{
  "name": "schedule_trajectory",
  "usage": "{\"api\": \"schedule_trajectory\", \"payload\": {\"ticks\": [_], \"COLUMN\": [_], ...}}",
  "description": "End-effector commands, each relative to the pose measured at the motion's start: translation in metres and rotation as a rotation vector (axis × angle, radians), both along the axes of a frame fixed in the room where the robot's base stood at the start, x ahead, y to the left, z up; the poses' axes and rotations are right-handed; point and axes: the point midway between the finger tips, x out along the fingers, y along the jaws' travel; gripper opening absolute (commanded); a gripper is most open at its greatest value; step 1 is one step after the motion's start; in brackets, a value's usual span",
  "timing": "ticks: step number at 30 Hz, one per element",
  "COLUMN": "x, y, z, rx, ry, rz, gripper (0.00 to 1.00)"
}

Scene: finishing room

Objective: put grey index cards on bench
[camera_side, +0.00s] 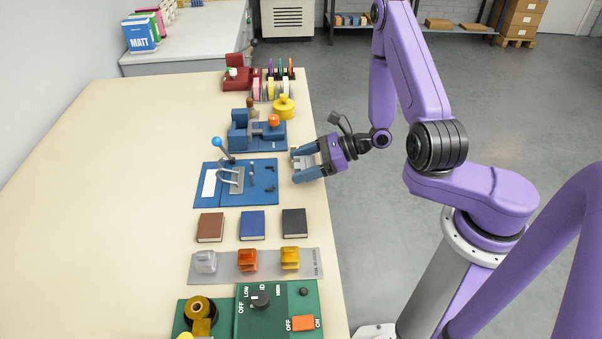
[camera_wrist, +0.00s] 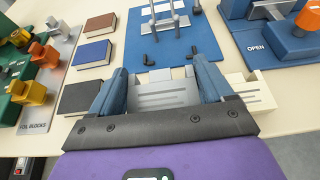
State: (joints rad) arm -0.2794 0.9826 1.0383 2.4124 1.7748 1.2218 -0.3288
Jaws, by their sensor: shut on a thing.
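My gripper (camera_side: 305,163) is low at the bench's right edge in the side view, beside the blue board. In the wrist view its blue fingers (camera_wrist: 164,85) are shut on a flat grey piece with tabs and ruled lines, which looks like the grey index cards (camera_wrist: 165,95). The cards lie between the fingers; their lower part is hidden by the gripper's dark bar. The bench (camera_side: 110,180) has a pale cream top. I cannot tell whether the cards touch it.
Cream tabbed cards (camera_wrist: 252,92) lie just right of my gripper. The blue board (camera_side: 208,183) with a lever punch, a blue machine (camera_side: 258,135), brown, blue and black books (camera_side: 252,224) and foil blocks (camera_side: 247,260) line the bench's right side. The bench's left is clear.

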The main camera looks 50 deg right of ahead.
Motion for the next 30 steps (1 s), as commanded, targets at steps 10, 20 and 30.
{"api": "schedule_trajectory", "payload": {"ticks": [10,20,30], "x": [0.005,0.005,0.005], "y": [0.001,0.001,0.001], "z": [-0.033,-0.036,-0.038], "rx": [0.002,0.001,0.001], "ry": [0.000,0.000,0.000], "rz": [0.001,0.001,0.001], "gripper": [0.50,0.50,0.91]}}
